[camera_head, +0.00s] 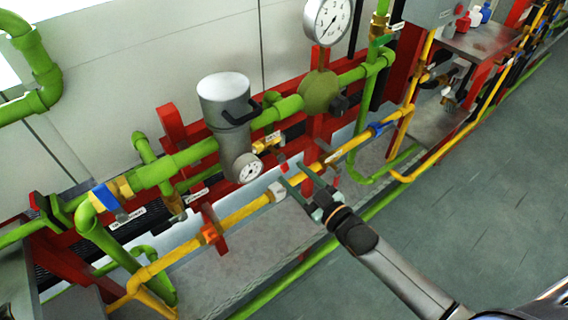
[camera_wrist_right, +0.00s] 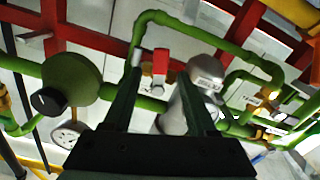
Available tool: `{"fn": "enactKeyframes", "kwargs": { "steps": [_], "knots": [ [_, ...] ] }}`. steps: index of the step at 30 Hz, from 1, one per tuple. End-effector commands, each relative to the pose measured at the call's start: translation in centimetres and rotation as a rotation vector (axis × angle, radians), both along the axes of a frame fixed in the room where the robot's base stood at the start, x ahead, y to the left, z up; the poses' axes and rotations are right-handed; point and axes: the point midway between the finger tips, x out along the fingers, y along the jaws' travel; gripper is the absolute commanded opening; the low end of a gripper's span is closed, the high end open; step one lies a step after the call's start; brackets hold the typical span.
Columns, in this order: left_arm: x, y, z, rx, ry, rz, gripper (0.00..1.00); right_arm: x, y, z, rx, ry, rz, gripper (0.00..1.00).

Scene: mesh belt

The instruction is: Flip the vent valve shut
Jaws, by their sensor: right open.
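A small valve with a red handle (camera_wrist_right: 160,62) shows in the right wrist view, between and beyond my fingers. A small red piece (camera_head: 283,168) just ahead of my fingertips in the head view may be the same handle. I cannot read which label names the vent valve. My right gripper (camera_head: 296,176) is open and empty, reaching in from the lower right over the yellow pipe. In the right wrist view its two fingers (camera_wrist_right: 158,76) stand apart on either side of the red handle, with no contact visible. My left gripper is not in view.
Green pipes (camera_head: 180,160) and a yellow pipe (camera_head: 250,208) run along a red frame (camera_head: 170,125). A grey filter canister (camera_head: 225,105), a large gauge (camera_head: 328,20) and a small gauge (camera_head: 248,168) stand close by. Blue handles (camera_head: 105,196) sit elsewhere. The floor (camera_head: 470,190) at right is clear.

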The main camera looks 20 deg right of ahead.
Motion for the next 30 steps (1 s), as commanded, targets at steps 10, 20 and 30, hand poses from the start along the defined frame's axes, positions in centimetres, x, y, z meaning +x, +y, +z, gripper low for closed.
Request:
{"fn": "enactKeyframes", "kwargs": {
  "steps": [10,20,30],
  "knots": [
    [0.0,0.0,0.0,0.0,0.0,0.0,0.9,4.1,1.5,0.0,0.0,-0.001,0.0,0.57],
    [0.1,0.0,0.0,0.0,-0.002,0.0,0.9,4.6,1.7,0.0,0.001,0.001,0.0,0.57],
    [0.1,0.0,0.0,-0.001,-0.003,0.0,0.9,4.6,1.7,0.0,0.001,0.0,0.0,0.26]
  ]
}}
